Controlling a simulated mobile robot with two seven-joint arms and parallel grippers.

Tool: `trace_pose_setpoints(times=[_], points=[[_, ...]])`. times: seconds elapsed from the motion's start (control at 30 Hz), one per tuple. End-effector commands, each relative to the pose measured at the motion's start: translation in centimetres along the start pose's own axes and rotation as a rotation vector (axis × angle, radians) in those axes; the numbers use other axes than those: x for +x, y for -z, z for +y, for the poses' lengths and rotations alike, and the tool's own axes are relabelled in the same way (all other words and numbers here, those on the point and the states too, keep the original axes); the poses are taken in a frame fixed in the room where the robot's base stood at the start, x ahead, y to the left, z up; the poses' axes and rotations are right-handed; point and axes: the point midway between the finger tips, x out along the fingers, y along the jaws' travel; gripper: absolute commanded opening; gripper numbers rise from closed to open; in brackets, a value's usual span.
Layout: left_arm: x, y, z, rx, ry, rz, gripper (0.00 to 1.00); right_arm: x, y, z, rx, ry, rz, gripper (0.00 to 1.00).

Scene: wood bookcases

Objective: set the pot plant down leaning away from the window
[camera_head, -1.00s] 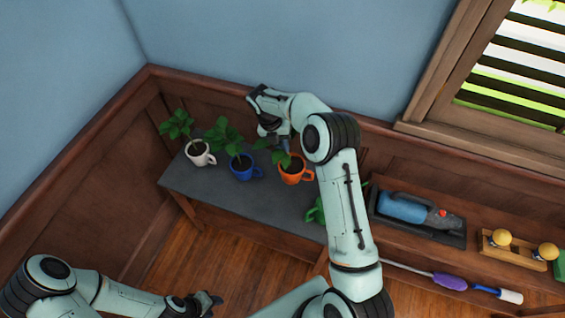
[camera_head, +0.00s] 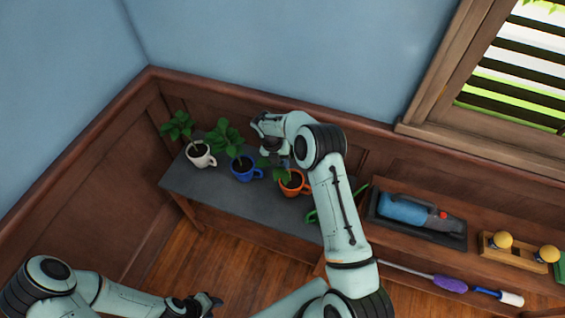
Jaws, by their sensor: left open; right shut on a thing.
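An orange mug (camera_head: 292,184) holds a plant whose leaves (camera_head: 272,170) lean to the left, away from the window (camera_head: 510,70) at the right. My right gripper (camera_head: 284,162) reaches down over its back edge and is shut on the orange mug pot plant; the fingertips are partly hidden. The mug is at the grey shelf top (camera_head: 225,200); I cannot tell whether it touches it. A blue mug plant (camera_head: 243,170) and a white mug plant (camera_head: 200,156) stand to the left, also leaning left. My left gripper (camera_head: 208,304) is open and empty at the bottom.
A green object, perhaps a watering can (camera_head: 311,216), is partly hidden behind my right arm. A blue handheld vacuum (camera_head: 405,208) lies in a tray at the right. A wooden stand with yellow knobs (camera_head: 515,252) is beyond it. The grey top's front left is clear.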

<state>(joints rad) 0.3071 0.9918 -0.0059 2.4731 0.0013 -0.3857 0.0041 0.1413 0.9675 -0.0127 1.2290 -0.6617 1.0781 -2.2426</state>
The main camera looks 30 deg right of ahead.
Motion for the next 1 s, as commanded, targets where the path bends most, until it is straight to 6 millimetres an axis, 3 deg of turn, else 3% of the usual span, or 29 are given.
trace_pose_setpoints(times=[0.13,0.17,0.2,0.23,0.63,1.0], points=[[0.0,0.0,0.0,0.0,0.0,0.0,0.43,0.2,0.0,0.1,0.0,0.0,-0.001,0.0],[0.0,0.0,0.0,0.0,0.0,0.0,0.43,0.2,0.0,0.1,0.0,0.0,0.0,0.22],[0.0,0.0,0.0,0.0,0.0,0.0,0.43,0.2,0.0,0.1,0.0,0.0,0.0,0.35],[0.0,0.0,0.0,0.0,0.0,0.0,0.43,0.2,0.0,0.1,0.0,0.0,0.0,0.38],[0.0,0.0,0.0,0.0,0.0,0.0,0.43,-0.7,0.0,0.0,0.0,-0.002,-0.002,0.38],[0.0,0.0,0.0,0.0,0.0,0.0,0.43,-8.2,0.0,0.1,-0.001,-0.003,-0.002,0.38]])
